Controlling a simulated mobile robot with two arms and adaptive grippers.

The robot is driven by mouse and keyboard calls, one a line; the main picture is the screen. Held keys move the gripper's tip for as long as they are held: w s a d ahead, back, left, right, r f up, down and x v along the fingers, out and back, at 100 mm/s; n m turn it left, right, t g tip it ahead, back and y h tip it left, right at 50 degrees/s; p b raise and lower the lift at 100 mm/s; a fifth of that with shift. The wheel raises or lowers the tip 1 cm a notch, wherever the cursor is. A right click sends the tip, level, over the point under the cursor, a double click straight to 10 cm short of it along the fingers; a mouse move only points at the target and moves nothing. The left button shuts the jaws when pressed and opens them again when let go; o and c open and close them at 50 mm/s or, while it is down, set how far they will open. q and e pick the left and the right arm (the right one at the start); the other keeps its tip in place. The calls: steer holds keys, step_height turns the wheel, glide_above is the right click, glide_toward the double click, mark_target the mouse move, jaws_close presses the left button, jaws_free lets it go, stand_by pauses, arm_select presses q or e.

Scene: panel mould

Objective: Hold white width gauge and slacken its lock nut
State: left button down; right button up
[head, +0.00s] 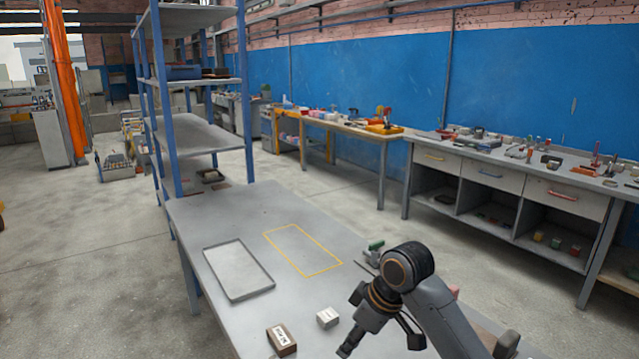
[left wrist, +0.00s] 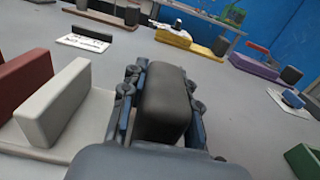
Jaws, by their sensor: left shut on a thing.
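In the left wrist view, the white width gauge (left wrist: 62,103) stands on the grey bench, with an upright white block and a pale base running right towards my left gripper (left wrist: 160,105). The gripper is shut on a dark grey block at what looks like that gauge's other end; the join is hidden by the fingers. I cannot make out the lock nut. In the head view, my right gripper (head: 349,345) points down over the bench's near right part. Its fingertips are too unclear to tell whether they are open; I see nothing held.
A red-brown block (left wrist: 22,88) stands close left of the white gauge. Yellow (left wrist: 180,38), purple (left wrist: 253,66) and green (left wrist: 304,160) pieces lie around. The outlined area is empty.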

stand_by(0.3)
arm_select(q)
steer(key=c, duration=0.9)
jaws_free()
steer(key=shift+a, duration=0.1)
